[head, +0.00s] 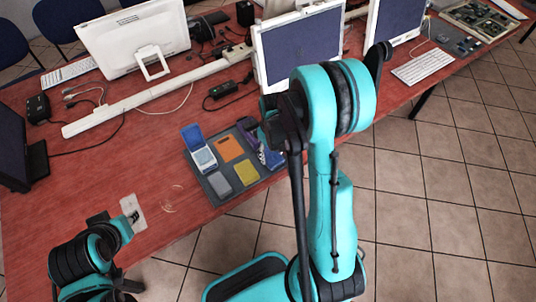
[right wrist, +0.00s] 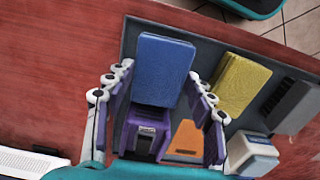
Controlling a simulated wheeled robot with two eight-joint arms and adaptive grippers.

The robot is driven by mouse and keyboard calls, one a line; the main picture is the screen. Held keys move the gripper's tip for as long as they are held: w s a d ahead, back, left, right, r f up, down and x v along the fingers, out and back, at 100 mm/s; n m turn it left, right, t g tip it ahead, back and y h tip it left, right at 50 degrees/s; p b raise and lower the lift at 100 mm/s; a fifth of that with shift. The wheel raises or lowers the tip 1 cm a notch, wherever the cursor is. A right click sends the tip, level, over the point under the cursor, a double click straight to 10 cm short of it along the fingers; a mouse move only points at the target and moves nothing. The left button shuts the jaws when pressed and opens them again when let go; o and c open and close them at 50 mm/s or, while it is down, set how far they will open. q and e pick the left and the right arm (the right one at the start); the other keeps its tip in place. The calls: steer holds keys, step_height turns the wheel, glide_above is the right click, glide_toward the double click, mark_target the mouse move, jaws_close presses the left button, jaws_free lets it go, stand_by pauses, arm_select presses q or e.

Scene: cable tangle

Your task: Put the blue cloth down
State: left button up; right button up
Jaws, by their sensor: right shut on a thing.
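The blue cloth (right wrist: 162,68) is a folded rectangular pad between the purple fingers of my right gripper (right wrist: 160,80) in the right wrist view. The gripper is shut on it. In the head view my right gripper (head: 258,143) is at the right edge of the dark grey tray (head: 205,178), largely hidden by my arm. A bit of the blue cloth (head: 271,158) shows there. The cloth appears over or at the tray; I cannot tell whether it touches. My left gripper (head: 128,218) is low at the left, by a small pale plate; its fingers are unclear.
Monitors, cables and a long white power strip (head: 140,97) stand behind.

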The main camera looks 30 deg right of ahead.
steer(key=shift+f, duration=0.3)
steer(key=o, duration=1)
steer(key=shift+f, duration=0.1)
